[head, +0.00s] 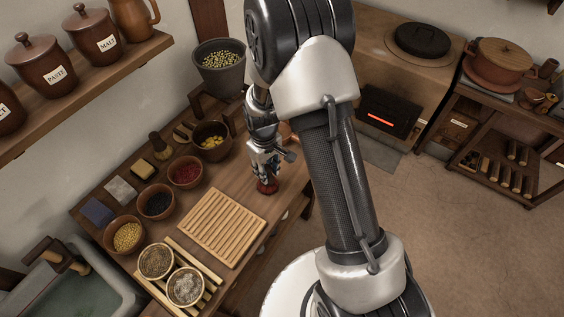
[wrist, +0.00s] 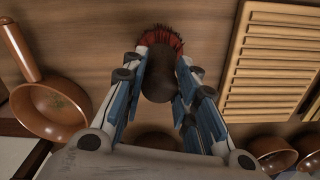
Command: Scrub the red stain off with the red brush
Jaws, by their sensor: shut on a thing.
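My gripper (head: 262,170) is low over the wooden worktop (head: 265,212), to the upper right of the slatted wooden rack. In the wrist view my gripper (wrist: 160,85) is shut on the dark rounded handle of the red brush (wrist: 160,40), with a finger on each side. The brush's red and dark bristles point away from the fingers, at the worktop. In the head view the red at the fingertips (head: 267,187) sits at the worktop surface. I cannot tell how much of this is bristles and how much is stain. No separate red stain shows clearly in the wrist view.
The slatted rack (head: 222,228) lies close by. Bowls of red (head: 185,172), black (head: 157,202) and yellow (head: 128,236) contents stand along the left. A copper-coloured pan (wrist: 50,110) is near the gripper in the wrist view. A sink (head: 75,280) is at lower left.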

